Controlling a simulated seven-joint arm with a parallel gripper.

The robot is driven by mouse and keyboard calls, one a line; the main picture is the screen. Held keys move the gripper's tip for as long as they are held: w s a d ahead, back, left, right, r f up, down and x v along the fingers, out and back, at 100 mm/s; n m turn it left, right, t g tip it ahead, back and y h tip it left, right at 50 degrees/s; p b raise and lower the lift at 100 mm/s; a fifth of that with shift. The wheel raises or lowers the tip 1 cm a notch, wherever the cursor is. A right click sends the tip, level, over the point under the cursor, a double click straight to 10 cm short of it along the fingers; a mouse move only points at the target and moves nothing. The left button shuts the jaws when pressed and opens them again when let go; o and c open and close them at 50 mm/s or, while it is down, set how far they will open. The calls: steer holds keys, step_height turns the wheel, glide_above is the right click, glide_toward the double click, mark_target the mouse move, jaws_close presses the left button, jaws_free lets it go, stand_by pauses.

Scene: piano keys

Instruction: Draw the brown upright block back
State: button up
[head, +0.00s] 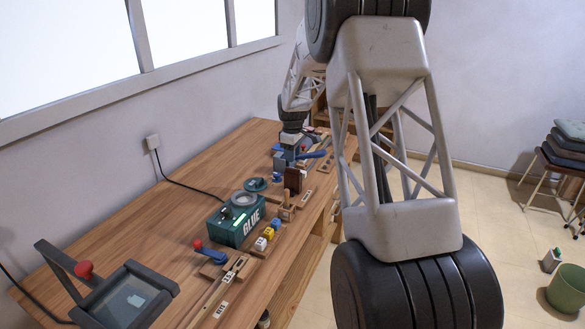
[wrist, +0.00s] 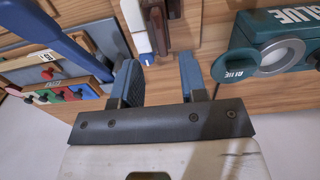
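The brown upright block (head: 293,180) stands on the wooden workbench (head: 140,225), on a strip of small fittings along the bench's right side. In the wrist view, a dark brown block (wrist: 181,36) at the top, beside a narrower dark brown piece, appears to be the same block. My gripper (wrist: 157,78) is open, with its two blue fingertips apart and only bench surface showing between them. The block lies beyond the fingertips in that view, apart from them. In the head view my gripper (head: 291,150) is small and partly hidden, just behind the block.
A green glue box (head: 237,222) with a round lid stands left of the block. Yellow and white cubes (head: 265,238) lie nearer. A dark framed tray (head: 125,298) is at front left. A blue handle (wrist: 50,38) is left of my gripper.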

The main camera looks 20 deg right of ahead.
glide_above(292, 181)
steer(key=shift+w+d+f, duration=0.1)
steer(key=shift+w+f, duration=0.05)
steer(key=shift+f, duration=0.85)
steer(key=shift+w+d+f, duration=0.1)
steer(key=shift+w+f, duration=0.05)
steer(key=shift+f, duration=0.8)
steer(key=shift+w+d+f, duration=0.1)
steer(key=shift+w+f, duration=0.05)
steer(key=shift+f, duration=0.85)
jaws_close()
